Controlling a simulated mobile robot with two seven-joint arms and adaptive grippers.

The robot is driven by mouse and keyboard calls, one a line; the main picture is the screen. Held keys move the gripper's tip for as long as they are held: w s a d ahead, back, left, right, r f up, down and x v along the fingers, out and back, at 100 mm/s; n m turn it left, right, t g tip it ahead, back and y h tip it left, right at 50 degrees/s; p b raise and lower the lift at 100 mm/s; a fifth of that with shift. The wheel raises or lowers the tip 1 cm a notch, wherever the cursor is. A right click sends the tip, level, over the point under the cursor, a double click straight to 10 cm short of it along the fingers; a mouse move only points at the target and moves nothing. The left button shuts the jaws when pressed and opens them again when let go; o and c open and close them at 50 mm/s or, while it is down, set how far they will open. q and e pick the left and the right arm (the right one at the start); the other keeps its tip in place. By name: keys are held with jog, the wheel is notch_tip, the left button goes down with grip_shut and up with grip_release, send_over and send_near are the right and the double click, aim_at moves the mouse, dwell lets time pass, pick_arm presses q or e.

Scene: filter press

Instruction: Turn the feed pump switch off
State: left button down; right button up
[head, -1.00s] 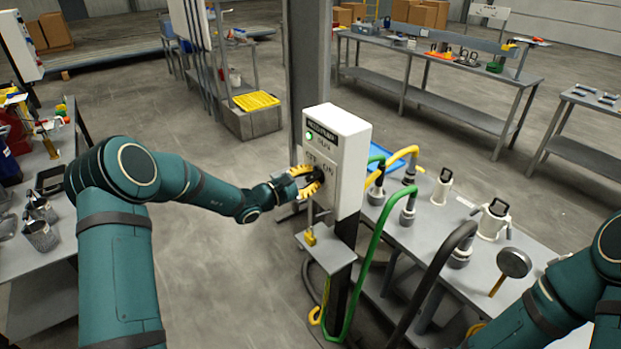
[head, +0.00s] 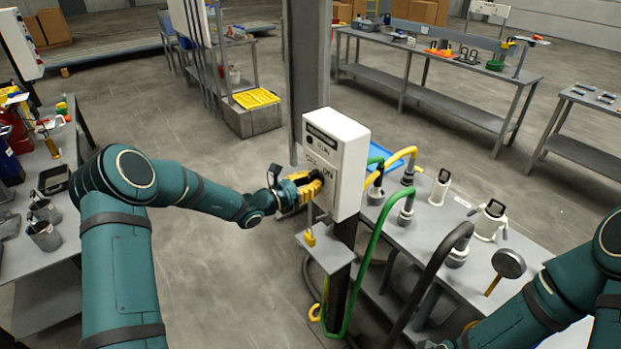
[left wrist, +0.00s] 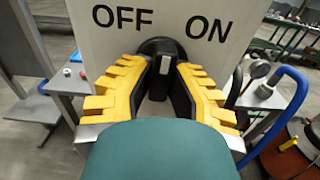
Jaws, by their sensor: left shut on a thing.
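The white feed pump box (head: 345,145) stands on a post, and its front carries a lamp (head: 311,139) that looks dark. In the left wrist view the box (left wrist: 230,45) reads OFF at left and ON at right, with the black switch knob (left wrist: 160,46) between and below the words. My left gripper (head: 311,185) is at the box front. In the left wrist view its yellow-padded fingers (left wrist: 160,72) are shut on the knob, one on each side. The knob's pointing direction is hard to read. My right gripper is out of view; only its arm shows at lower right.
A small grey shelf (head: 325,252) with a yellow padlock-like item (head: 310,237) sits below the box. Green and yellow hoses run close to its right, by a grey table (head: 445,262) with fittings. Open floor (head: 225,285) lies left of the post.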

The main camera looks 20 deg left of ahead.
pick_arm(q)
jog(key=n+p, duration=0.1)
jog(key=n, duration=0.1)
jog(key=n+p, duration=0.1)
jog(key=n, duration=0.1)
jog(key=shift+d+r+n+p, duration=0.2)
jog(key=shift+r+n+p, duration=0.1)
jog(key=shift+r+p, duration=0.1)
jog(key=n+p, duration=0.3)
jog(key=n, duration=0.1)
jog(key=shift+n, duration=0.3)
jog(key=c, duration=0.9)
grip_release()
jog(key=shift+d+f, duration=0.15)
